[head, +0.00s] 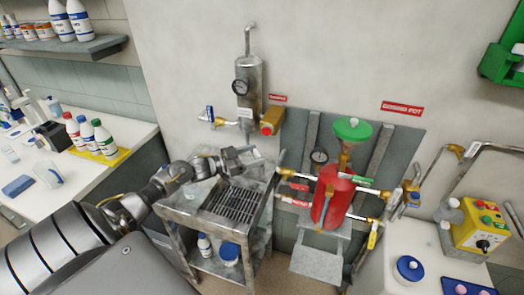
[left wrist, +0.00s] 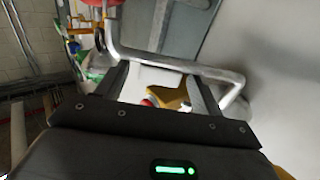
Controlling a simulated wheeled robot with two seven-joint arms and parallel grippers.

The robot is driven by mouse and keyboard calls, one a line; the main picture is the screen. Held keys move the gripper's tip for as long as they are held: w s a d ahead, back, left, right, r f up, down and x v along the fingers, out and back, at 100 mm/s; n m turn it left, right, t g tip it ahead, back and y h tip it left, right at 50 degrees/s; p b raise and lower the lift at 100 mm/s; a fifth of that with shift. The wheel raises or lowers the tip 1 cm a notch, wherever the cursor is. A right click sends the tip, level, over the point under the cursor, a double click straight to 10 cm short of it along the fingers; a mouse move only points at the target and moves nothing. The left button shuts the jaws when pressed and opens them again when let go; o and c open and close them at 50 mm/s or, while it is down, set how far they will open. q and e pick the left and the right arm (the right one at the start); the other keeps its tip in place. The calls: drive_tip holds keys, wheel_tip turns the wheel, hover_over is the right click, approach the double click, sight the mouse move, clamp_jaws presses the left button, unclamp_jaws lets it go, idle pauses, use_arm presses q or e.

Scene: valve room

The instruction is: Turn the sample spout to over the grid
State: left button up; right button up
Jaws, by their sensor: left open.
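My left gripper (head: 245,157) is open, above the back of the dark grid (head: 235,203) on the metal cart and below the steel cylinder. In the left wrist view a bent silver tube (left wrist: 180,64), which looks like the sample spout, runs across just beyond the two fingers (left wrist: 160,88). Its right end bends down beside the right finger. I cannot tell whether the fingers touch it. In the head view the spout cannot be made out clearly near the gripper. My right gripper is not in view.
Bottles (head: 204,245) stand on the lower shelf. A counter is at left.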

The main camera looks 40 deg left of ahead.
sight(255, 155)
use_arm(q)
drive_tip(key=shift+p+x, duration=0.3)
drive_tip(key=shift+x, duration=1.4)
drive_tip(key=c, duration=1.4)
